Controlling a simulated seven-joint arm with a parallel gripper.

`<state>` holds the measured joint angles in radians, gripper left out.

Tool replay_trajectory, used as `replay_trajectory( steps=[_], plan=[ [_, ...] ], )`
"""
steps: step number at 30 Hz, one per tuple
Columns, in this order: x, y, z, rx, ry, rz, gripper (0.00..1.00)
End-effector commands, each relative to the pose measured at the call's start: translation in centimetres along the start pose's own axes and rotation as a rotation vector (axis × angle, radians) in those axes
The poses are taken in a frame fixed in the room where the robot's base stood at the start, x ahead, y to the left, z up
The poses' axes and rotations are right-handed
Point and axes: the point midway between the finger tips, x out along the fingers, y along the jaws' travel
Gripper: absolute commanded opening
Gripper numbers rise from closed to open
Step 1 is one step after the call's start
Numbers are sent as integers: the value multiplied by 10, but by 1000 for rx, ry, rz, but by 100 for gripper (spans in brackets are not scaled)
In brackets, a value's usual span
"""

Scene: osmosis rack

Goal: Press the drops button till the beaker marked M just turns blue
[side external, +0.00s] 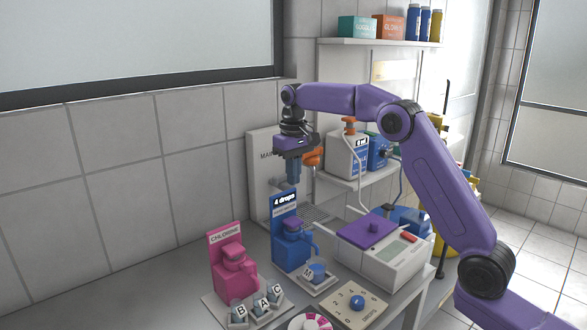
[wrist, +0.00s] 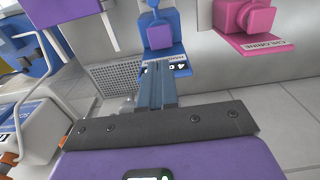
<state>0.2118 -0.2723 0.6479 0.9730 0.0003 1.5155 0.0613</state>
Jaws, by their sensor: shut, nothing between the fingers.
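My gripper (side external: 293,182) is shut and empty, held high above the blue dispenser (side external: 291,248), fingers pointing down. In the wrist view its closed fingers (wrist: 157,72) overlap the dispenser's sign, and the blue dispenser (wrist: 160,28) shows beyond them.
A pink chlorine dispenser (side external: 233,275) stands left of the blue one. Beakers B (side external: 238,316), A (side external: 261,304) and C (side external: 276,291) sit on a tray before it. A white device with a purple top (side external: 372,231) stands to the right. A round pink-and-white item (side external: 310,322) lies at the front.

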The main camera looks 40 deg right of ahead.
Motion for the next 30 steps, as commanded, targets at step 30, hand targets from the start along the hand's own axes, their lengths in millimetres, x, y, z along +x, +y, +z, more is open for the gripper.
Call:
replay_trajectory(
  steps=[30],
  plan=[
    [-16,0,0,0,-1,0,0]
  ],
)
